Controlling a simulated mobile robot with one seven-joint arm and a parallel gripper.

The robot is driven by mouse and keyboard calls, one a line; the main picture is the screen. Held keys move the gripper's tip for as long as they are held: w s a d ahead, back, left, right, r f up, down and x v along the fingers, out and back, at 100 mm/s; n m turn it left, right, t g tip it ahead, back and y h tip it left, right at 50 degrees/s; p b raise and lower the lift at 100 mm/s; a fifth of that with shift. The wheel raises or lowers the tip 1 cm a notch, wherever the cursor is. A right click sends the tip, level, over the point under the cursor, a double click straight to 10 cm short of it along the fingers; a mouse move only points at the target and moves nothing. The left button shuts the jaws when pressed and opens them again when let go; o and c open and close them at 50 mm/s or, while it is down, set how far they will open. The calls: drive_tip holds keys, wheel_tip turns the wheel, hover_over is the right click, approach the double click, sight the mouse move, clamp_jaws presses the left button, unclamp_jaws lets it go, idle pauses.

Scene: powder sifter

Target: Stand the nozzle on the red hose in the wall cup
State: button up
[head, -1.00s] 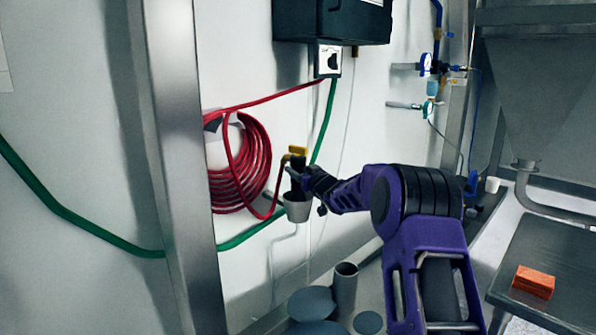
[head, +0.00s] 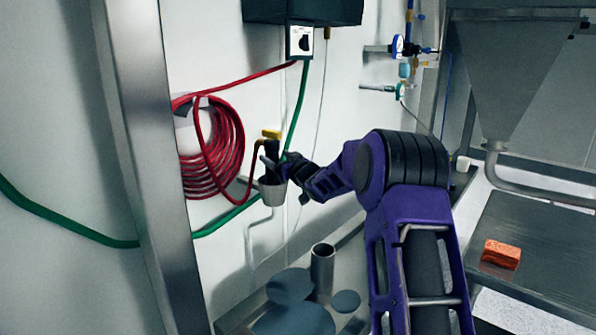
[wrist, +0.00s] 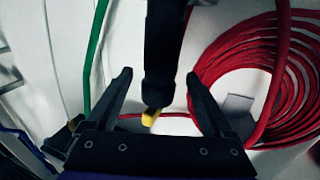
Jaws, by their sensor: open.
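The nozzle (head: 271,146) is black with a yellow top and stands roughly upright, its lower end inside the grey wall cup (head: 272,192). My gripper (head: 272,163) is at the nozzle, just above the cup rim. In the wrist view my gripper (wrist: 157,78) is open, with the black nozzle (wrist: 164,45) and its yellow part (wrist: 150,117) between the spread fingers. Gaps show on both sides of the nozzle there. The nozzle's lower end is hidden by the cup.
The red coil (head: 212,155) hangs left of the cup, behind a steel post (head: 150,170). A green hose (head: 110,241) crosses the wall. Below stand a metal tube (head: 322,270) and grey discs (head: 290,285). An orange block (head: 501,254) lies on the right-hand table.

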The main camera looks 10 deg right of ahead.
drive_tip(key=v, duration=1.4)
drive_tip(key=shift+r, duration=0.15)
